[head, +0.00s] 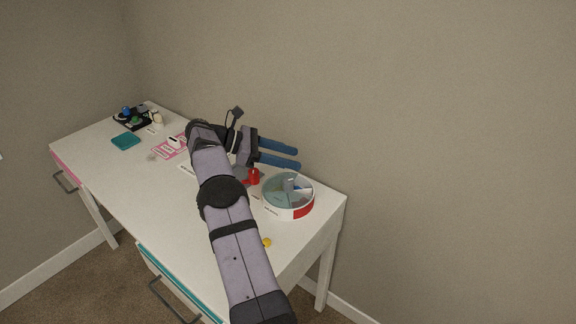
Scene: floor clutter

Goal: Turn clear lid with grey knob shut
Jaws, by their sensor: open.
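A round container (287,212) with a white and red side stands near the right end of the white desk. Its clear lid (283,184) lies over the top, and pale shapes show through it. A grey piece, perhaps the knob, shows near the lid's middle, too small to read well. How far the lid is turned cannot be told. My gripper (300,157) is open, with two blue fingers pointing right. In the picture it is just above and behind the container, apart from the lid, with nothing between the fingers.
A red object (253,177) stands close left of the container. A small yellow object (267,242) lies near the desk's front edge. A pink card (170,147), a teal block (125,141) and a black tray (132,119) are farther left. A wall runs behind the desk (130,180).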

